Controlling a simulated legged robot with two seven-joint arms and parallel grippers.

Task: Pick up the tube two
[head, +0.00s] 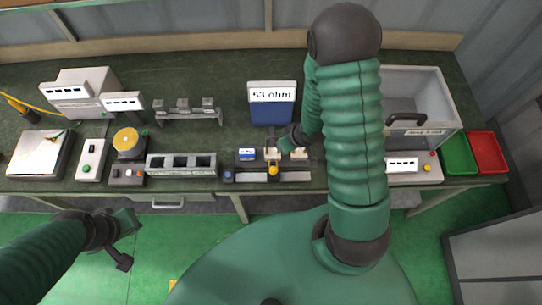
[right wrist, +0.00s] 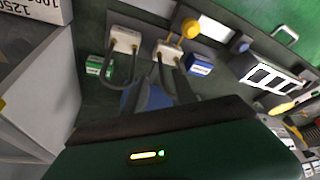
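Two heating tubes with pale blocks stand side by side at the front middle of the bench. In the right wrist view they are the left tube (right wrist: 125,41) and the right tube (right wrist: 168,50), each with dark bent legs. In the head view their pale blocks (head: 272,154) and (head: 299,153) show beside my right gripper (head: 291,141). I cannot tell which one is tube two. My right gripper is close to the tubes, its fingers partly hidden, and no grip is clear. My left gripper (head: 126,241) is open and empty, off the bench's front edge.
A blue box marked 53 ohm (head: 272,105) stands behind the tubes. A grey slotted block (head: 181,165) is to their left. A grey bin (head: 420,97), a green tray (head: 458,155) and a red tray (head: 487,151) are at the right. A yellow knob (right wrist: 190,28) is close to the tubes.

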